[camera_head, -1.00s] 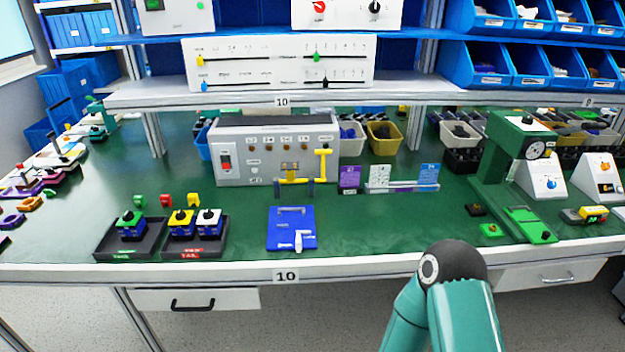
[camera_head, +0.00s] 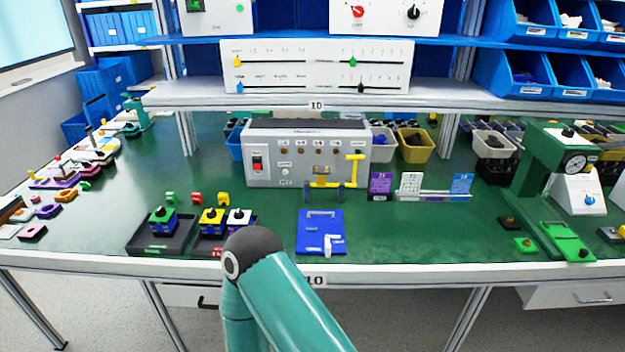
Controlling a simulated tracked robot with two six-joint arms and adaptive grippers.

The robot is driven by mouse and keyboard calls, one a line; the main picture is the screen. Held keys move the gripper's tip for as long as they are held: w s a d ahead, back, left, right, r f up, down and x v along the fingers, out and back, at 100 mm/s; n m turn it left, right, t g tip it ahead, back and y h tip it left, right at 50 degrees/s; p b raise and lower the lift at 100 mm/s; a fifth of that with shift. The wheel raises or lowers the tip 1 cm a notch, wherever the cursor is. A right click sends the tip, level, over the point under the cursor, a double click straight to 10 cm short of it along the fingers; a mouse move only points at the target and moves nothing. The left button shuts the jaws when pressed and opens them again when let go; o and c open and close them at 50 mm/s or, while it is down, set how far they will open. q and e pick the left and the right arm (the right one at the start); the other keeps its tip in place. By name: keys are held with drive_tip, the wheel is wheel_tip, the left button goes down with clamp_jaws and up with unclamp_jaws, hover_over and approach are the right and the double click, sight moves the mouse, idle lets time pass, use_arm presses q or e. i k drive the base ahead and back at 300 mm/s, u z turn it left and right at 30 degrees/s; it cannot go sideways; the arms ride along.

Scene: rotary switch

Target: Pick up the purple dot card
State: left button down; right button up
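The purple card (camera_head: 381,184) stands upright on the green bench, to the right of the grey control box. It is the leftmost of three upright cards. A white card (camera_head: 410,184) stands just to its right, and a blue card (camera_head: 462,184) stands farther right. The markings on the purple card are too small to read as dots. One teal arm link of mine with a dark joint shows at the bottom, left of the middle. Neither of my grippers is in view.
The grey control box (camera_head: 305,157) with a yellow handle stands left of the cards. A blue plate (camera_head: 321,242) lies in front of it. Black trays (camera_head: 163,246) hold switch blocks at left. A green press (camera_head: 540,170) stands at right. The bench in front of the cards is clear.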

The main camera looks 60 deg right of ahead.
sight(381, 182)
drive_tip(key=z, duration=0.5)
drive_tip(key=i, duration=0.15)
drive_tip(key=u, duration=1.7)
drive_tip(key=k, duration=0.5)
drive_tip(key=z, duration=0.5)
drive_tip(key=k, duration=2.85)
drive_tip(key=z, duration=0.9)
drive_tip(key=i, duration=0.9)
drive_tip(key=z, duration=0.2)
